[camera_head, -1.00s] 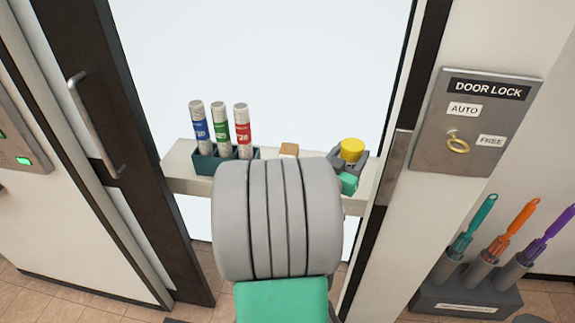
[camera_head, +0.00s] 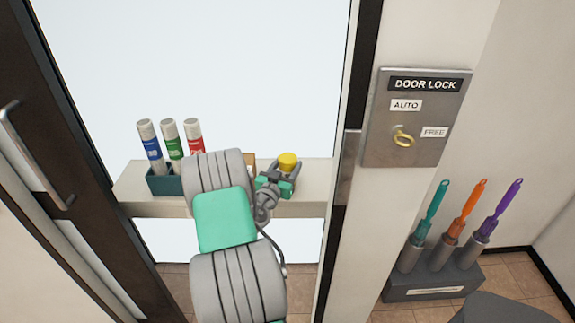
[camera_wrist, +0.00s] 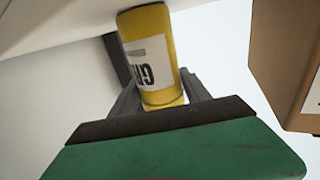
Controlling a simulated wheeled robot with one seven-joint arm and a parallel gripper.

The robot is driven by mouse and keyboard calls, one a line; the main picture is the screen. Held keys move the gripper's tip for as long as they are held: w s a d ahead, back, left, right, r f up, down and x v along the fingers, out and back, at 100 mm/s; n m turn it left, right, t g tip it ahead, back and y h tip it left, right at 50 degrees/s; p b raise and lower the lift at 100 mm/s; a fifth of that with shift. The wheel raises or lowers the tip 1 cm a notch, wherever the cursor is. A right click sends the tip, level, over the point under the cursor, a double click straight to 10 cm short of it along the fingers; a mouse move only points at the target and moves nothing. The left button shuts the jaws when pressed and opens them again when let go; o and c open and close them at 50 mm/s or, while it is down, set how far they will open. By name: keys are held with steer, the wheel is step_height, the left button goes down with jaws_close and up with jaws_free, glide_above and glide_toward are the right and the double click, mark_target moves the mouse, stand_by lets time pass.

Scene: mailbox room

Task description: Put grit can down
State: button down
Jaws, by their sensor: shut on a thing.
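The grit can (camera_head: 288,160) is yellow and shows over the right part of the pale shelf (camera_head: 305,196). My gripper (camera_head: 284,176) is shut on it, with a grey finger on either side. In the wrist view the can (camera_wrist: 150,60) sits between the fingers, with a white label partly readable. One end of it is close to a pale surface at the top of that view. I cannot tell whether it touches the shelf.
A teal rack (camera_head: 163,181) with blue, green and red tubes stands at the shelf's left. A brown box (camera_wrist: 288,65) is beside the can, partly hidden by my arm in the head view. A door lock panel (camera_head: 414,117) and a brush holder (camera_head: 440,279) are at the right.

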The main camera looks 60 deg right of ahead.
steer(key=shift+r, duration=0.1)
steer(key=c, duration=0.5)
jaws_free()
